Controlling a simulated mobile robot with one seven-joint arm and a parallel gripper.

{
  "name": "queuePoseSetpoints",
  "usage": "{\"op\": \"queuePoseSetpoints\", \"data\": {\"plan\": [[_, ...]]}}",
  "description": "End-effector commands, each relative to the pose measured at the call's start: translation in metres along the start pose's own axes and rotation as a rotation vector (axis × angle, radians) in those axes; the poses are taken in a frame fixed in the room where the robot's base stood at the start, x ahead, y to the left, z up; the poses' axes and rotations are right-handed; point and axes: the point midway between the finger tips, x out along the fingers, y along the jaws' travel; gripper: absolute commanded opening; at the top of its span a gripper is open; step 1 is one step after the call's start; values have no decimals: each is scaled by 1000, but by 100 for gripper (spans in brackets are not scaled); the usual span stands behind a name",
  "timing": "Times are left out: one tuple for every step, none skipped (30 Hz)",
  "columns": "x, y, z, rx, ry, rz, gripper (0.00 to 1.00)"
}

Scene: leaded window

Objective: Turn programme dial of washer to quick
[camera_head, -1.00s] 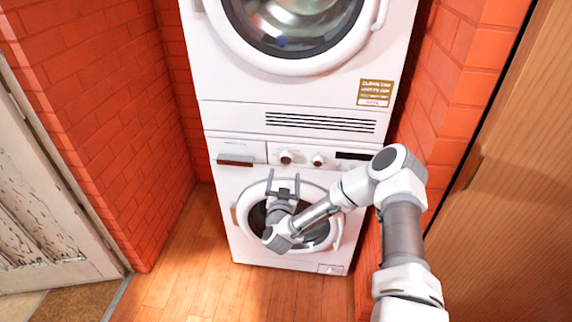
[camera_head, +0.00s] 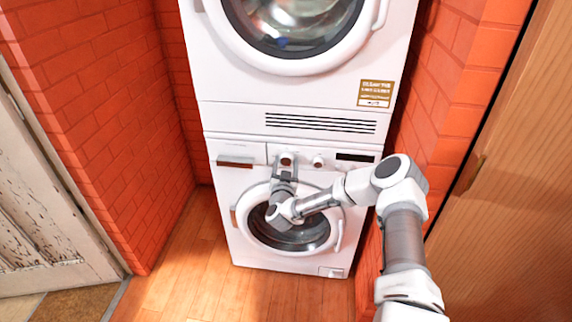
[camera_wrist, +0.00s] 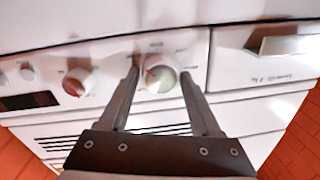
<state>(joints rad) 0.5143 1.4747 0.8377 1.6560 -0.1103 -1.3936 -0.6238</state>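The washer (camera_head: 236,205) is the lower white machine, with a control panel above its round door. A round dial (camera_wrist: 160,79) with a pale greenish-grey face and a red mark sits on the panel; it also shows in the head view (camera_head: 286,159). A second, smaller knob (camera_wrist: 76,83) with a red mark is beside it, on the right in the head view (camera_head: 318,161). My gripper (camera_wrist: 160,73) is open, its fingers on either side of the first dial with visible gaps. Contact cannot be told. The printed labels are too blurred to read, including quick.
A detergent drawer (camera_wrist: 285,46) with a recessed handle and a dark display (camera_wrist: 28,101) flank the knobs. A second machine (camera_head: 230,85) is stacked on top, with a vent grille below its door. Brick walls (camera_head: 105,110) stand close on both sides.

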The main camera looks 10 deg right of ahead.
Motion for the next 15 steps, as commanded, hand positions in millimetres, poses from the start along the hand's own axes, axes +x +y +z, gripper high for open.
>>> {"op": "queuePoseSetpoints", "data": {"plan": [[0, 0, 0, 0, 0, 0, 54], [0, 0, 0, 0, 0, 0, 48], [0, 0, 0, 0, 0, 0, 41], [0, 0, 0, 0, 0, 0, 36], [0, 0, 0, 0, 0, 0, 30], [0, 0, 0, 0, 0, 0, 23], [0, 0, 0, 0, 0, 0, 18], [0, 0, 0, 0, 0, 0, 12], [0, 0, 0, 0, 0, 0, 5], [0, 0, 0, 0, 0, 0, 2], [0, 0, 0, 0, 0, 0, 2], [0, 0, 0, 1, 0, 0, 2], [0, 0, 0, 2, 1, -1, 2], [0, 0, 0, 4, 1, -1, 2], [0, 0, 0, 8, 1, -1, 2]]}}
